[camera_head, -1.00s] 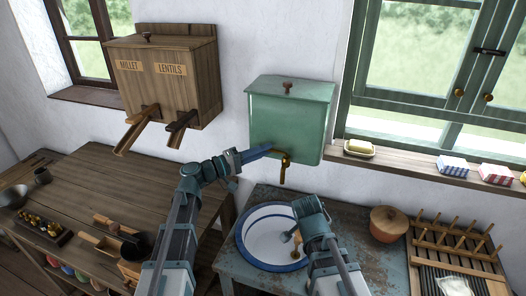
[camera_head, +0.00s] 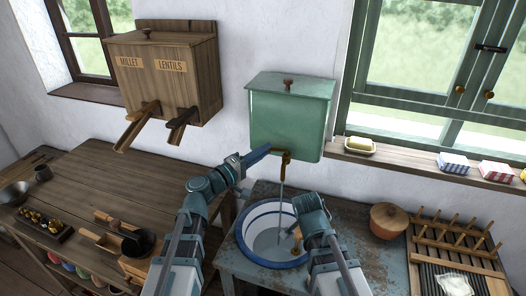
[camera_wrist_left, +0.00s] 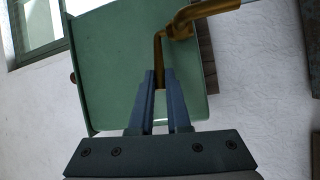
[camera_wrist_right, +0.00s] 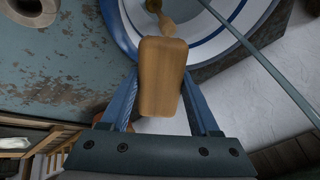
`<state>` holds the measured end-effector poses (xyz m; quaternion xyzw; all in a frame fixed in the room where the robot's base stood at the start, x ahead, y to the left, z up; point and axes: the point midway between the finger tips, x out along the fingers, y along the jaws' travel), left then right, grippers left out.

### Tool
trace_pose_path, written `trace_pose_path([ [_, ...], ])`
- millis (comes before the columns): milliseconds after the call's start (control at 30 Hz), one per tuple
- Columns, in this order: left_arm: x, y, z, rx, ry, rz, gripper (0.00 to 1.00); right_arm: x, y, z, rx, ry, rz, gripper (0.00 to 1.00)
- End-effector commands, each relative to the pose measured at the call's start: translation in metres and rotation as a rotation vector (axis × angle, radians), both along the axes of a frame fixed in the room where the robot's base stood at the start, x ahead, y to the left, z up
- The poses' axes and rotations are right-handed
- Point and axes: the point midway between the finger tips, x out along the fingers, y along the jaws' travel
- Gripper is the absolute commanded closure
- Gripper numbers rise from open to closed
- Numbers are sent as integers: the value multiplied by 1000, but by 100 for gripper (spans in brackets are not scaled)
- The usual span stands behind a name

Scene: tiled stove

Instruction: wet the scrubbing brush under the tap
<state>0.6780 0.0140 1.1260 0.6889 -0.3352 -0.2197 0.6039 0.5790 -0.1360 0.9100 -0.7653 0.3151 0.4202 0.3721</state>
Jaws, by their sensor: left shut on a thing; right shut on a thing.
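The green water tank (camera_head: 290,120) hangs on the wall, with a brass tap (camera_head: 285,165) at its lower front. My left gripper (camera_head: 266,150) is shut on the tap's lever; the lever stands between the fingers in the left wrist view (camera_wrist_left: 158,70). A thin stream of water (camera_head: 281,205) runs from the tap into the white, blue-rimmed basin (camera_head: 243,236). My right gripper (camera_wrist_right: 160,90) is shut on the wooden scrubbing brush (camera_wrist_right: 162,75) over the basin's right side. The brush shows small in the head view (camera_head: 297,240). The stream passes beside it, apart from it.
A wooden millet and lentils dispenser (camera_head: 165,80) hangs at upper left. Butter and checked packets line the sill. The wooden table (camera_head: 130,190) holds several utensils at left.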

Motion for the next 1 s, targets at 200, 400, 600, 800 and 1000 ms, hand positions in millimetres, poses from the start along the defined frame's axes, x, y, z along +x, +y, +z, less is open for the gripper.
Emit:
trace_pose_path([
  [200, 0, 0, -1, 3, 0, -1, 63, 0, 0, 0, 0, 0, 0, 82],
  [400, 0, 0, 0, 2, 0, -2, 55, 0, 0, 0, 0, 0, 0, 82],
  [600, -3, 3, -1, 1, -1, -1, 55, 0, 0, -1, 0, 0, 0, 82],
  [800, -26, 26, -5, 2, -1, 1, 55, 0, 0, -5, 0, 0, 0, 82],
  [1000, -54, 56, -9, 1, 0, 2, 55, 0, 0, -9, 0, 0, 0, 82],
])
